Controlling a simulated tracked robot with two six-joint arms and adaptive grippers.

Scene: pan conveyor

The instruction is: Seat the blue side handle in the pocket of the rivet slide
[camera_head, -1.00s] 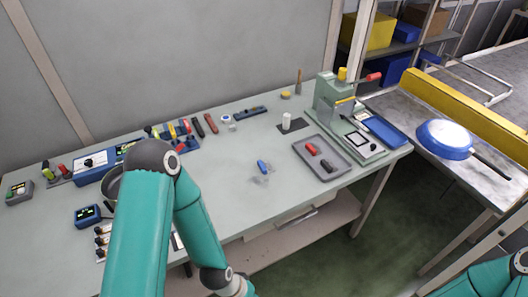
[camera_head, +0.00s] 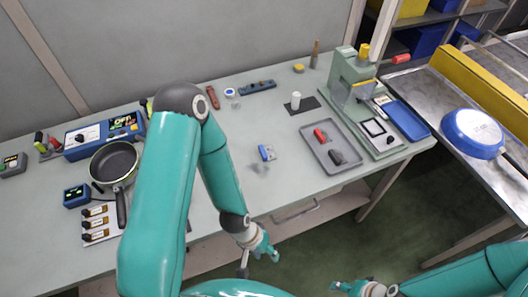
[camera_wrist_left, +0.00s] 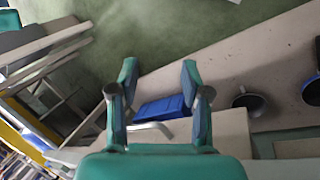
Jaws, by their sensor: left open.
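The blue side handle (camera_head: 267,153) lies on the bench top near its middle, with a pale patch around it. The green rivet press (camera_head: 352,80) stands at the right end of the bench. A plate with a dark-framed square (camera_head: 376,128), which looks like the rivet slide, sits at its front; its pocket is too small to make out. My left gripper (camera_head: 266,249) is open and empty, beyond the bench's front edge and apart from the handle. Its two spread fingers show in the left wrist view (camera_wrist_left: 160,88). My right gripper (camera_head: 352,289) is low at the bottom edge, partly cut off.
A grey tray (camera_head: 318,153) with a red and a dark handle lies left of the press, and a blue tray (camera_head: 405,120) right of it. A frying pan (camera_head: 113,163) sits at the left. A blue pan (camera_head: 472,133) rests on the conveyor table. The bench around the blue handle is clear.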

